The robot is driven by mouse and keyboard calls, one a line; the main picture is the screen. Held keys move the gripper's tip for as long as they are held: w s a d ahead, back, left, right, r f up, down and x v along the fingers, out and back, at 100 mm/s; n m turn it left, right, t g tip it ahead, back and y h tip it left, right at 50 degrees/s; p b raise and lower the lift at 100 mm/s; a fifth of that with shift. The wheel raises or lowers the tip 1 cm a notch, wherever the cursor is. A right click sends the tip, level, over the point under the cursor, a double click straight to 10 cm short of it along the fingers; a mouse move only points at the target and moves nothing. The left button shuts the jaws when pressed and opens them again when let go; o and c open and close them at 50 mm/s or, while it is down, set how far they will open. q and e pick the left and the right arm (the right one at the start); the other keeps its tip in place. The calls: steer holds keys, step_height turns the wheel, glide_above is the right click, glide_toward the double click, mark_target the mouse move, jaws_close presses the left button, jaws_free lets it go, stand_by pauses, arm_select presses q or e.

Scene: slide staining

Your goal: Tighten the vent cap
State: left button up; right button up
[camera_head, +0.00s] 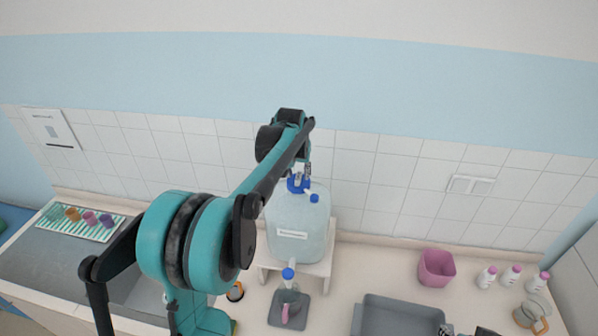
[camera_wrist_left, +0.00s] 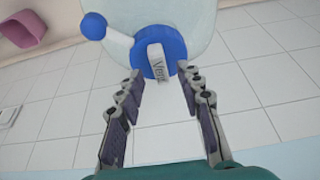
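The vent cap (camera_wrist_left: 173,46) is a blue round cap with a pale tab marked "Vent", on top of a large translucent carboy (camera_head: 297,226). In the head view the vent cap (camera_head: 294,185) is partly covered by my left gripper (camera_head: 306,170), which comes down from above. In the left wrist view my left gripper (camera_wrist_left: 161,77) is open, its two fingertips apart at either side of the cap's near edge. Whether they touch it I cannot tell. Of my right gripper, only a small dark part seems to show at the bottom right edge of the head view.
The carboy stands on a white stand (camera_head: 323,268) against the tiled wall.

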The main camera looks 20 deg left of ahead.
arm_select(q)
steer(key=shift+x, duration=0.8)
jaws_close()
